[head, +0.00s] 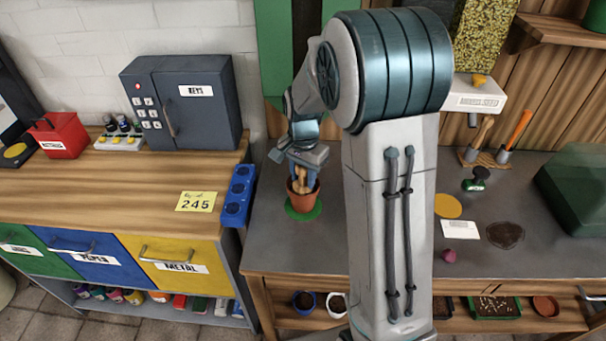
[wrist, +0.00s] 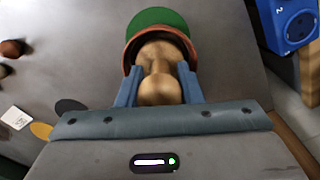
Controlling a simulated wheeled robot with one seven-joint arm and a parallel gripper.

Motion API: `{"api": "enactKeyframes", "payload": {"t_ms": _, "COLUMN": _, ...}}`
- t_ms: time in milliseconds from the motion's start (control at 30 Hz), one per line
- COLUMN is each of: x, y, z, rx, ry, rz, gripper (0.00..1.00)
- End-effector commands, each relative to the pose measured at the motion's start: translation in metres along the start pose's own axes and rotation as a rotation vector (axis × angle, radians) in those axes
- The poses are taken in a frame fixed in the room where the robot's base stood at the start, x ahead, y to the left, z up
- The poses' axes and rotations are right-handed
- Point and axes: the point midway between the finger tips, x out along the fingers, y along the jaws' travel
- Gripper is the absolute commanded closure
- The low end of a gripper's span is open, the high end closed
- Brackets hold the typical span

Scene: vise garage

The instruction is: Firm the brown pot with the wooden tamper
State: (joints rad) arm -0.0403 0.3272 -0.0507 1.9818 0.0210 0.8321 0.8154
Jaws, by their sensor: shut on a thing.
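The brown pot (head: 303,188) stands upright on a round green mat (head: 291,212) on the grey bench, left of my arm. The pot's rim (wrist: 133,48) and the green mat (wrist: 160,17) also show in the wrist view. My gripper (head: 303,170) is directly above the pot. In the wrist view my gripper (wrist: 158,84) is shut on the wooden tamper (wrist: 158,90), its rounded knob between the blue fingers. The tamper (head: 301,182) reaches down into the pot mouth. Its lower end and the soil inside are hidden, so I cannot tell whether it touches the soil.
A blue socket block (head: 238,197) sits on the wooden cabinet's edge left of the pot. On the bench right of my arm are a yellow disc (head: 447,206), a white card (head: 460,229), a dark patch (head: 505,234) and a green bin (head: 575,190). My arm hides the bench middle.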

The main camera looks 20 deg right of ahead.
Motion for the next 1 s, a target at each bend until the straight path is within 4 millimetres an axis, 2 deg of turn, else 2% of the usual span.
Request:
{"api": "enactKeyframes", "payload": {"t_ms": 367, "x": -0.004, "y": 0.001, "z": 0.001, "rx": 0.000, "ry": -0.002, "rz": 0.003, "gripper": 0.85}}
{"api": "enactKeyframes", "payload": {"t_ms": 1000, "x": -0.056, "y": 0.000, "z": 0.000, "rx": 0.000, "ry": 0.000, "rz": 0.000, "gripper": 0.85}}
